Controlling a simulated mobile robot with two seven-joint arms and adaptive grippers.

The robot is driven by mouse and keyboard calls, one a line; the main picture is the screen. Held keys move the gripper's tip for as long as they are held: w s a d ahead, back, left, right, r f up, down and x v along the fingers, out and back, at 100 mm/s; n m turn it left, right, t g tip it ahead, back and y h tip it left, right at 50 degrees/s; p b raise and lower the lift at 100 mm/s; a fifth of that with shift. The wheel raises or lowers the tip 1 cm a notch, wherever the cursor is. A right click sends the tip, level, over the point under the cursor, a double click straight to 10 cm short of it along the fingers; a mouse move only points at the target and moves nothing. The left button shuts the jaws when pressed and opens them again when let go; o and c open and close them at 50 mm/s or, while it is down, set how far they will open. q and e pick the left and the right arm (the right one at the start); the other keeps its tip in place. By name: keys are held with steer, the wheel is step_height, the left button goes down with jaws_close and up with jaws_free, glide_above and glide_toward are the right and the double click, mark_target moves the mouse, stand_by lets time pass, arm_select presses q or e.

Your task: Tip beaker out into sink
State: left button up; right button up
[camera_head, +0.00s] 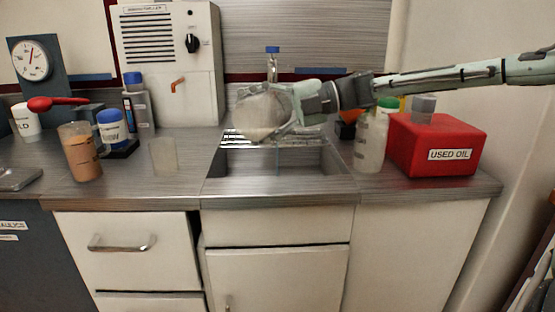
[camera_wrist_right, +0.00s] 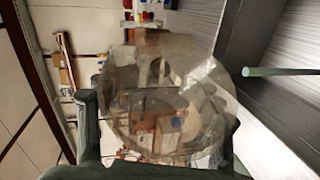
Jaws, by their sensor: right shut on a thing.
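A clear glass beaker (camera_head: 258,113) is held above the back of the sink (camera_head: 232,165) in the head view. It appears tilted, its wide side toward the left. My right gripper (camera_head: 287,108) is shut on it from the right. In the right wrist view the glass beaker (camera_wrist_right: 165,100) lies between the fingers of my right gripper (camera_wrist_right: 160,125), and the room shows through it. I cannot tell whether liquid is in it. My left gripper is not in view.
A red USED OIL box (camera_head: 436,143) and a whitish bottle (camera_head: 370,142) stand right of the sink. A small clear cup (camera_head: 163,155), a brown-filled beaker (camera_head: 79,152) and a blue-lidded jar (camera_head: 111,130) stand left.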

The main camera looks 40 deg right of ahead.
steer(key=shift+r, duration=0.25)
